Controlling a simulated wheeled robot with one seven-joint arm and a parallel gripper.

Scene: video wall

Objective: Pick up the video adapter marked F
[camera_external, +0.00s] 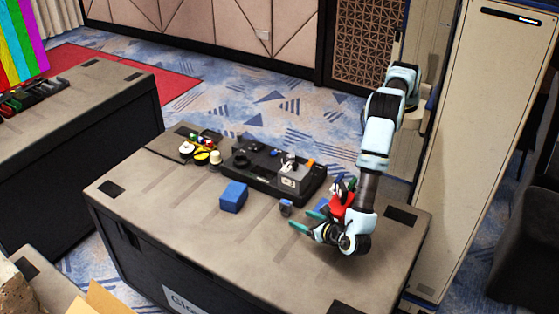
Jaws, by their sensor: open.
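My gripper (307,220) is open and empty, low over the right part of the near table, its two teal fingers pointing left. A small dark blue-grey block (286,207) stands on the table just beyond the fingertips, apart from them. It may be a video adapter, but no letter F can be read on it. A larger blue box (233,197) sits farther left on the table. Another blue item (321,205) shows behind the fingers, partly hidden by my gripper. I cannot tell which item is marked F.
A black console (258,182) with a grey unit (294,181) on it lies along the table's back. Several coloured round items (203,154) sit at the back left. A red and black object (341,200) is close behind my wrist. The table's (165,222) front left is clear.

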